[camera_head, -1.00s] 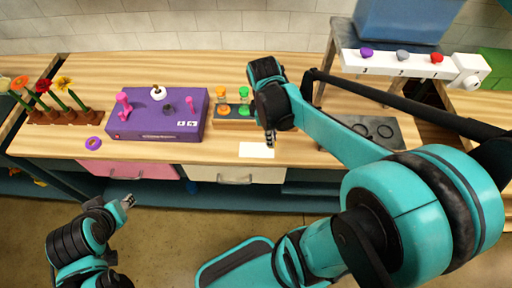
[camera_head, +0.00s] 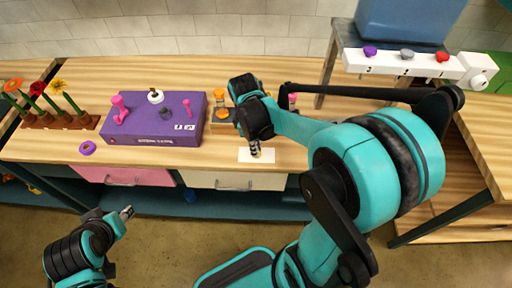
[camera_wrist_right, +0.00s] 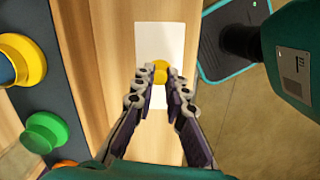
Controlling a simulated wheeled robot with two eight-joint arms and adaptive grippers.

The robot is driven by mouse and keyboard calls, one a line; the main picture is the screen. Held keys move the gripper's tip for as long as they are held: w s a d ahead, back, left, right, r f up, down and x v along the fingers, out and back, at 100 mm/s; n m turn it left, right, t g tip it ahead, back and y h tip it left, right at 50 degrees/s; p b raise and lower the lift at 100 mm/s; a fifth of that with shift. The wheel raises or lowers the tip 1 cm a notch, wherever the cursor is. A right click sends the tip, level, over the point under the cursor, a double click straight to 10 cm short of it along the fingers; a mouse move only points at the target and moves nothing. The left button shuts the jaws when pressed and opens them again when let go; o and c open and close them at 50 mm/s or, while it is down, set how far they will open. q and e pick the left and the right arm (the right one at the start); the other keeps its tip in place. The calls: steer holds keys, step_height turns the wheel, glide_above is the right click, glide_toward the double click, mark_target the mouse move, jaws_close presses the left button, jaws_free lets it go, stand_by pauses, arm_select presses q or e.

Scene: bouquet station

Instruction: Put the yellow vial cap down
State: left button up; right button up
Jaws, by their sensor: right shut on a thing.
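The yellow vial cap (camera_wrist_right: 161,71) is between the fingertips of my right gripper (camera_wrist_right: 161,88) in the right wrist view. That gripper is shut on it, above or at the white card (camera_wrist_right: 158,38). In the head view my right gripper (camera_head: 255,151) points down over the same card (camera_head: 262,158) near the table's front edge. I cannot tell whether the cap touches the card. My left gripper (camera_head: 127,212) is low at the left, in front of the table and away from the cap; its opening is too small to judge.
An orange-topped vial (camera_head: 220,96) stands in a rack behind the card; my right arm hides part of the rack. A green round piece (camera_wrist_right: 42,132) shows in the wrist view. A purple box (camera_head: 155,119), purple ring (camera_head: 88,148) and flower holder (camera_head: 60,121) are left.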

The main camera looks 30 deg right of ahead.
steer(key=o, duration=0.7)
steer(key=shift+f, duration=0.15)
step_height(320, 180, up, 11)
steer(key=p, duration=0.4)
steer(key=s+a+r+m+t+y, duration=0.1)
steer(key=s+a+m+t, duration=0.4)
steer(key=m+t, duration=0.3)
steer(key=shift+a+m, duration=0.7)
steer(key=shift+a, duration=0.2)
steer(key=shift+s+f+b, duration=0.1)
steer(key=shift+f+b, duration=0.55)
steer(key=shift+f, duration=0.2)
